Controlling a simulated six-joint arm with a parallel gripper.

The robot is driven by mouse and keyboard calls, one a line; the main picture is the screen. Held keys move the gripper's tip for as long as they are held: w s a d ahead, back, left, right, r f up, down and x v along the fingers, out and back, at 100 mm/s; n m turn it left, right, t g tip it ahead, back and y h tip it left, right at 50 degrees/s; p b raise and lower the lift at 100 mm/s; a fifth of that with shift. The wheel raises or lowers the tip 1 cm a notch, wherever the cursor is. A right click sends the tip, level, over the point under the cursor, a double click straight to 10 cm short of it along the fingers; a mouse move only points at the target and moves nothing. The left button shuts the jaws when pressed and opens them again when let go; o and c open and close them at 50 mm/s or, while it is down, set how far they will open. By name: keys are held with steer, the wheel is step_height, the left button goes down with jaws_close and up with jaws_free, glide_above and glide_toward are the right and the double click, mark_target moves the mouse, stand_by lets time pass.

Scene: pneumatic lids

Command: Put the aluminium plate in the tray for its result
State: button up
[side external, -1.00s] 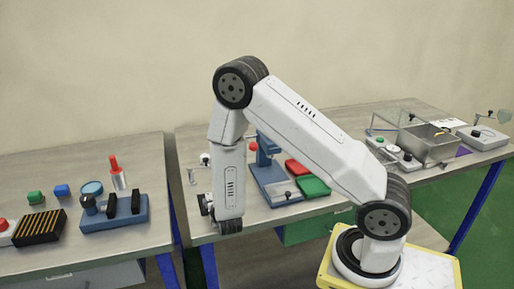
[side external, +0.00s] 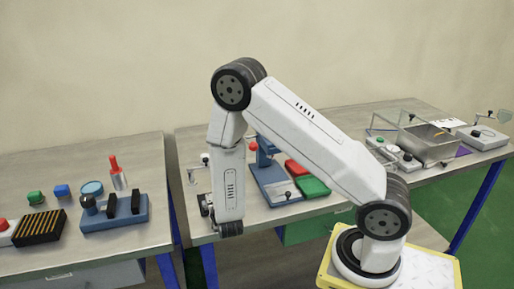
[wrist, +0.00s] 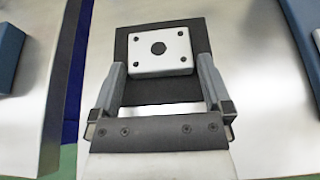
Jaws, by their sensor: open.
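The aluminium plate (wrist: 148,66), a pale square block with a dark centre hole and small corner holes, lies on a black pad (wrist: 150,90) in the wrist view. My gripper (wrist: 160,74) is open, with one finger on each side of the plate's near end; I cannot tell whether they touch it. A red tray (side external: 297,168) and a green tray (side external: 313,187) lie side by side on the middle table, right of my wrist.
A blue press-like fixture (side external: 275,190) stands between my wrist and the trays. The left table holds a blue fixture (side external: 126,217), a striped block (side external: 40,228) and a red-topped bottle (side external: 117,175). A gap separates the tables.

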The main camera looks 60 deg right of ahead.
steer(key=shift+v, duration=3.6)
steer(key=shift+d, duration=0.1)
steer(key=shift+s+d+r+m+h, duration=0.2)
steer(key=shift+s+d+m+h, duration=0.1)
steer(key=shift+d+m, duration=0.1)
steer(key=s+d+m+g, duration=0.1)
steer(key=m+g, duration=0.1)
steer(key=s+d+r+m+g, duration=0.1)
steer(key=s+m+g, duration=0.1)
steer(key=s+d+m+g, duration=0.1)
steer(key=s+m, duration=0.1)
steer(key=shift+s+d+r+g+h, duration=0.1)
steer(key=shift+s+r+g+h, duration=0.05)
steer(key=shift+r+g+h, duration=0.25)
steer(key=s+a+r+m+g+y, duration=0.1)
steer(key=s+a+m+g+y, duration=0.45)
steer(key=m, duration=0.65)
steer(key=w+a+r+m+t+y, duration=0.2)
steer(key=a+r+m+t+y, duration=0.1)
steer(key=m, duration=0.5)
steer(key=shift+w+a+r+t+y, duration=0.3)
steer(key=shift+r+t+y, duration=0.5)
steer(key=shift+y, duration=0.35)
